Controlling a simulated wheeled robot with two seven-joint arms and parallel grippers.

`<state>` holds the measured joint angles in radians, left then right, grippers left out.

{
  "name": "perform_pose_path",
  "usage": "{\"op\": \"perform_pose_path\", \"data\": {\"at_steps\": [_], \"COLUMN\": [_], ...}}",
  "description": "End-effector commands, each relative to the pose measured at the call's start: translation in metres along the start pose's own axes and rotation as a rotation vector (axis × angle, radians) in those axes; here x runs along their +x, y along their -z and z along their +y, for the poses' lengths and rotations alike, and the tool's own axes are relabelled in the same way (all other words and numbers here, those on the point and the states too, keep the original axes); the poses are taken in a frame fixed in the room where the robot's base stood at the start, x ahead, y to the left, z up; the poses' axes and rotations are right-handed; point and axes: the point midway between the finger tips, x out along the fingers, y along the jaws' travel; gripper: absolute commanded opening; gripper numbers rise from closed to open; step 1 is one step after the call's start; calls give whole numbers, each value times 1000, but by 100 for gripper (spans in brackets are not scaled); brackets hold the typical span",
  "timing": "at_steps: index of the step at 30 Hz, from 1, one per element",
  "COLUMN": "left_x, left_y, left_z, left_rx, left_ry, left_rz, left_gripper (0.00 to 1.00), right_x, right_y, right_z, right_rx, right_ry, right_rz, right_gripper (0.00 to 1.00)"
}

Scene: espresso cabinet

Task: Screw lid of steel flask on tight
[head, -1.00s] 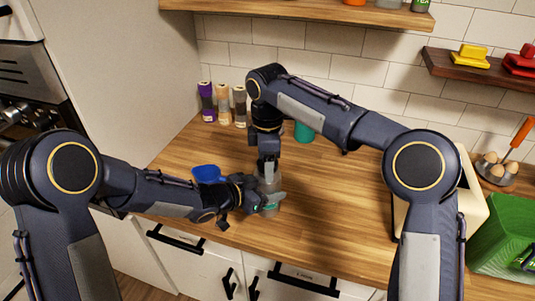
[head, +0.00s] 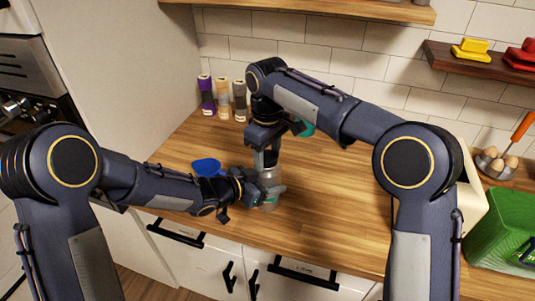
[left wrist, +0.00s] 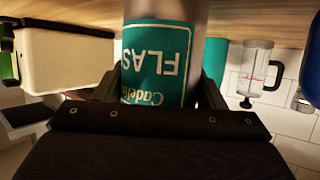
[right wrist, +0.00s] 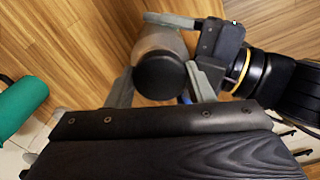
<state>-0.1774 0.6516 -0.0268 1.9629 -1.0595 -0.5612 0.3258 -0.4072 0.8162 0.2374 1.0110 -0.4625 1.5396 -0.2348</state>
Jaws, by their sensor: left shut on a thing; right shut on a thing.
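The steel flask (head: 269,178) stands upright on the wooden counter near its front edge. In the left wrist view its teal label (left wrist: 157,62) shows upside down. My left gripper (head: 268,195) is shut around the flask body from the left. My right gripper (head: 267,160) points down from above and is shut at the flask's top. In the right wrist view the black lid (right wrist: 160,76) sits on the flask between the fingers of that gripper. The fingers hide part of the lid, and I cannot tell how tight it is.
A blue bowl (head: 206,167) lies close behind my left forearm. Several spice jars (head: 206,96) stand at the back left. A teal canister (head: 307,130) is partly behind my right arm. A green crate (head: 503,228) is at the right. The counter's middle right is clear.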

Motion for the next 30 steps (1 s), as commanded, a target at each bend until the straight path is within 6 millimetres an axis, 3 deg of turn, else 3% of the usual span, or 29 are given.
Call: {"op": "perform_pose_path", "data": {"at_steps": [3, 6, 15, 16, 20, 30], "left_x": [0, 0, 0, 0, 0, 0], "left_y": [0, 0, 0, 0, 0, 0], "left_z": [0, 0, 0, 0, 0, 0], "left_rx": [0, 0, -2, -2, -1, 0], "left_ry": [-1, -1, 0, 0, 0, -1], "left_rz": [0, 0, 0, 0, 0, 0], "left_gripper": [0, 0, 0, 0, 0, 0], "right_x": [0, 0, 0, 0, 0, -6], "right_y": [0, 0, 0, 0, 0, 1], "right_z": [0, 1, 1, 1, 0, -2], "right_rx": [200, 287, 306, 306, 304, 299], "right_ry": [-3, -2, -1, -1, -1, 3], "right_rz": [1, 1, 1, 1, 0, 1], "right_gripper": [20, 21, 21, 51, 68, 70]}}
